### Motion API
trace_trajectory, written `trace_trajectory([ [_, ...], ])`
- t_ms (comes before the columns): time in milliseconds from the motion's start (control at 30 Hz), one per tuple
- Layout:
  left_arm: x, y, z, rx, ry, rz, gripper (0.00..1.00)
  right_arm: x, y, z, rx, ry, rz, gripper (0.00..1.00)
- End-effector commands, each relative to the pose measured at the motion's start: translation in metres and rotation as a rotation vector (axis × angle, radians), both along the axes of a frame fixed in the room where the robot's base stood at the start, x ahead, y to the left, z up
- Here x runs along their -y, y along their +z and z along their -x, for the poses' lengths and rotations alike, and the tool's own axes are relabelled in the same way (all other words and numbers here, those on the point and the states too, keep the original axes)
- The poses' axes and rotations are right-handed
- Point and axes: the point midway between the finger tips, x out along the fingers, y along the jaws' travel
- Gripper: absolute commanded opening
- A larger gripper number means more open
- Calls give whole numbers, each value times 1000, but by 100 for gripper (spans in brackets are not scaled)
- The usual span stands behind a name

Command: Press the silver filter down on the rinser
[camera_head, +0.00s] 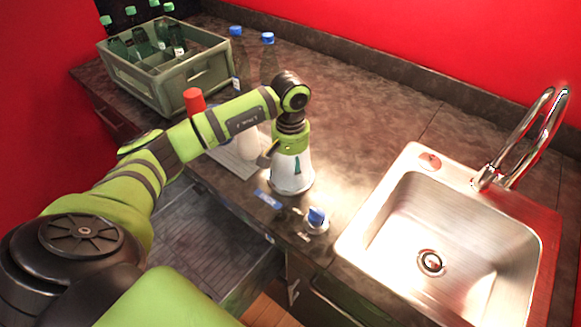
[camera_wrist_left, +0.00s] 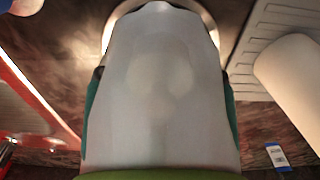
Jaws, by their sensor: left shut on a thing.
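My left gripper (camera_head: 291,186) points straight down at the counter to the left of the sink. It is shut on the silver filter, which its white housing mostly hides. In the left wrist view a bright round metal rim, which I take for the filter on the rinser (camera_wrist_left: 213,27), shows around the far end of the housing. Whether the filter sits fully down on the rinser is hidden. My right gripper is not in view.
A steel sink (camera_head: 393,216) with a tall faucet (camera_head: 522,140) is at right. A small blue-topped fitting (camera_head: 316,218) stands near the front edge. A bottle crate (camera_head: 170,87) stands behind.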

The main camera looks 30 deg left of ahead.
Motion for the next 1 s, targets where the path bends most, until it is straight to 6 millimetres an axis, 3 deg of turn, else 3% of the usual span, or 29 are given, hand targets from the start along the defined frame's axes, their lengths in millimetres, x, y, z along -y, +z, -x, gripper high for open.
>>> trace_trajectory([
  [367, 0, 2, 1, -4, -1, -1, 22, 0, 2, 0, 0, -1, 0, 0],
  [1000, 0, 49, 0, 0, 0, 0, 22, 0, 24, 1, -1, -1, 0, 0],
])
